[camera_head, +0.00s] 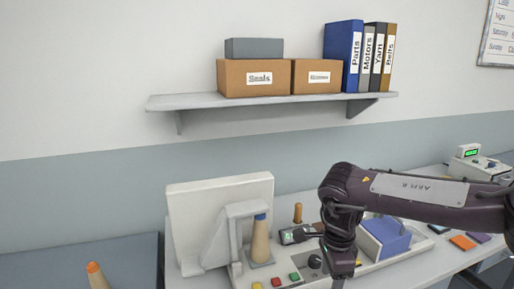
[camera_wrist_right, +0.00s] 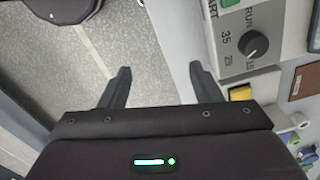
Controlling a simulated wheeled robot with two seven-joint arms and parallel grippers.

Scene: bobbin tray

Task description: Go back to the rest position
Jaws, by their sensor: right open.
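My right arm comes in from the right in the head view and bends down at the bench's front; its gripper is cut off by the bottom edge there. In the right wrist view my right gripper (camera_wrist_right: 160,82) is open, its two dark fingers wide apart with nothing between them. It points over grey floor, beside a grey control box with a black knob (camera_wrist_right: 253,44). My left gripper is not in view.
A white machine (camera_head: 180,215) with a blue-topped cone (camera_head: 260,240) stands on the bench. A blue bin (camera_head: 386,236) is behind my right arm. An orange-tipped cone (camera_head: 96,276) stands at lower left. A shelf (camera_head: 290,101) with boxes and binders hangs above.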

